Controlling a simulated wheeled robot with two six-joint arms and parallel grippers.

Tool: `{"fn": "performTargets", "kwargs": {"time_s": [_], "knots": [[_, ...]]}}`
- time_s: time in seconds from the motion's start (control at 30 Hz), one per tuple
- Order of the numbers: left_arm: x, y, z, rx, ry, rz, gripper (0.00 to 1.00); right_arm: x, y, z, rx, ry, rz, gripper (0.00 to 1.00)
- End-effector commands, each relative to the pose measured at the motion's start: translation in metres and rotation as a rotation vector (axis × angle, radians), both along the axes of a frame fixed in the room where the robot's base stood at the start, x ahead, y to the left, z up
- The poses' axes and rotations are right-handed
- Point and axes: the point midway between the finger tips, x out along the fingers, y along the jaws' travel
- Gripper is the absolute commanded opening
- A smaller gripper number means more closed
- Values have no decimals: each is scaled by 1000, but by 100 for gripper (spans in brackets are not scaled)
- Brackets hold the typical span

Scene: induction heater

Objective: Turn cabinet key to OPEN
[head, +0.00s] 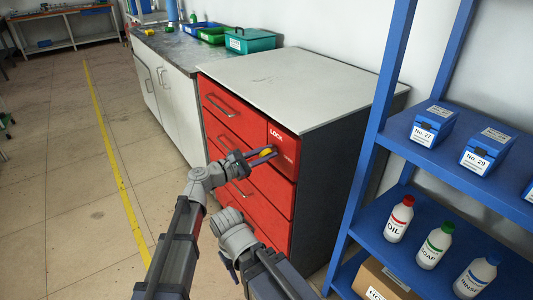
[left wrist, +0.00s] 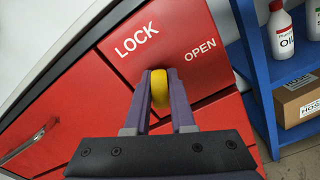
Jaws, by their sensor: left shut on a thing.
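The red drawer cabinet (head: 268,200) has a grey top.
A blue shelf (head: 440,166) with boxes and bottles stands close to the right of the cabinet. A counter (head: 178,48) with bins adjoins it on the left. Drawer handles (head: 217,105) stick out from the front. The floor (head: 100,200) at left is clear.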

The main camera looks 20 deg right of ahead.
Motion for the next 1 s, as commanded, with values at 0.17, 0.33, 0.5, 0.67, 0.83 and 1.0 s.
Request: {"fn": "performTargets", "kwargs": {"time_s": [0.17,0.33,0.5,0.67,0.83,1.0], "knots": [[-1,0,-1,58,-159,-1,0,0,0,-1,0,0,0,50],[-2,0,-1,113,-310,-1,0,0,0,-1,0,0,0,50],[-2,-1,-2,168,-461,-1,0,0,0,-2,0,0,0,50],[-2,-1,-3,219,-602,-1,0,0,0,-2,0,0,0,50],[-3,-1,-3,270,-740,-2,0,0,0,-3,0,0,0,50],[-3,-1,-4,312,-856,-2,0,0,0,-3,0,0,0,50]]}}
